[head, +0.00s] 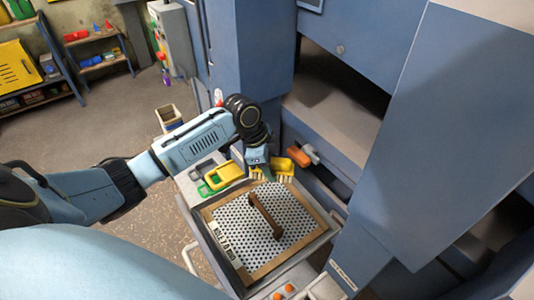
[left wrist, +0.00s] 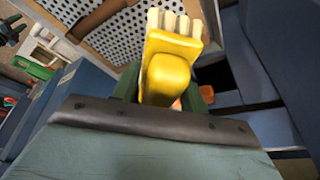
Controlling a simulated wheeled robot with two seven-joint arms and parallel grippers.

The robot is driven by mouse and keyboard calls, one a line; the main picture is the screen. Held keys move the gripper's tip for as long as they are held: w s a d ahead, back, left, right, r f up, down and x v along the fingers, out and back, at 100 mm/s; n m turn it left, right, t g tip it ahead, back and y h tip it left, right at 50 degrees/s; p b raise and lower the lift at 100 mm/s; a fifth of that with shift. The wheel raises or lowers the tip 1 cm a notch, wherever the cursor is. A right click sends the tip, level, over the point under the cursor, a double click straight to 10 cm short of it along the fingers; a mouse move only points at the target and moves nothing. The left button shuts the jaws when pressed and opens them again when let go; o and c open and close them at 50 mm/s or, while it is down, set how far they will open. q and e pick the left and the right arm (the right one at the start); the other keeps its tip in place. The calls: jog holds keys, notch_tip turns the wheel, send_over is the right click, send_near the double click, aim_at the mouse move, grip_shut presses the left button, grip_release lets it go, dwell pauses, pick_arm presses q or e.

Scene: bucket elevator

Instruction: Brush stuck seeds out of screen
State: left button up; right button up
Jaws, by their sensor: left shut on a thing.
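The screen (head: 240,225) is a white perforated plate in a wooden frame, lying in a tray on the machine's bench. A brown wooden bar lies across its middle. My left gripper (head: 258,168) is above the screen's far edge, shut on a yellow brush (head: 282,164) with pale bristles. In the left wrist view, the brush (left wrist: 168,70) stands out between the dark fingers of the gripper (left wrist: 165,95), with the screen (left wrist: 125,38) beyond it. I cannot tell whether the bristles touch the screen. Stuck seeds are too small to make out. My right gripper is not in view.
A yellow scoop-like item (head: 225,174) and green pieces lie on the bench left of the gripper. An orange-handled item (head: 299,156) is to its right. Blue machine panels (head: 435,130) rise close on the right. Shelves (head: 95,50) stand far left, beyond open floor.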

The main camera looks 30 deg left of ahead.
pick_arm(q)
jog(key=shift+a+f+m+p, duration=0.1)
jog(key=shift+a+m+p, duration=0.3)
jog(key=shift+a+m, duration=0.15)
jog(key=shift+a+f, duration=0.1)
jog(key=shift+f, duration=0.6)
notch_tip(320, 180, down, 4)
jog(key=shift+w+a+r+b, duration=0.1)
jog(key=shift+w+r+b, duration=0.05)
jog(key=shift+b, duration=0.2)
jog(key=shift+f+b, duration=0.5)
jog(key=shift+f, duration=0.1)
jog(key=shift+a+f+b, duration=0.1)
jog(key=shift+f+b, duration=0.45)
jog(key=shift+f, duration=0.3)
